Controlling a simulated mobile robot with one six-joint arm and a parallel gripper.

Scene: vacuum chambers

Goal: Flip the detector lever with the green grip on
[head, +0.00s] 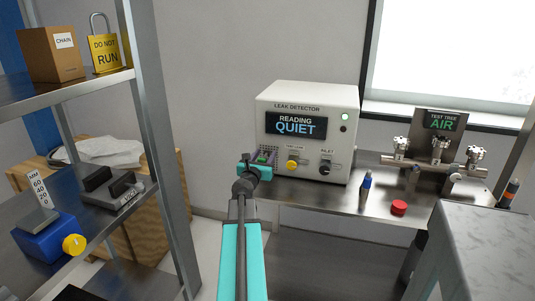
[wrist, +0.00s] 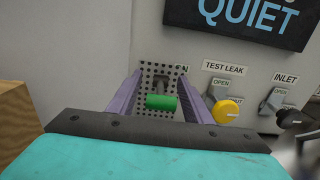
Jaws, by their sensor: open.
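The leak detector (head: 300,95) is a white box on the bench, its screen reading QUIET. In the wrist view, a short horizontal green grip (wrist: 160,102) sits at the end of a grey stem in front of a perforated plate (wrist: 148,72). The grip shows below the stem's root. My gripper (wrist: 163,82) is open, with one purple finger on each side of the green grip and visible gaps between. In the head view my gripper (head: 262,160) is at the detector's lower left front and mostly hides the lever. Whether the fingertips touch the plate is unclear.
A blue-capped bottle (head: 366,186), red cap (head: 399,207) and test tree (head: 438,150) stand right. A metal shelf (head: 95,90) stands left.

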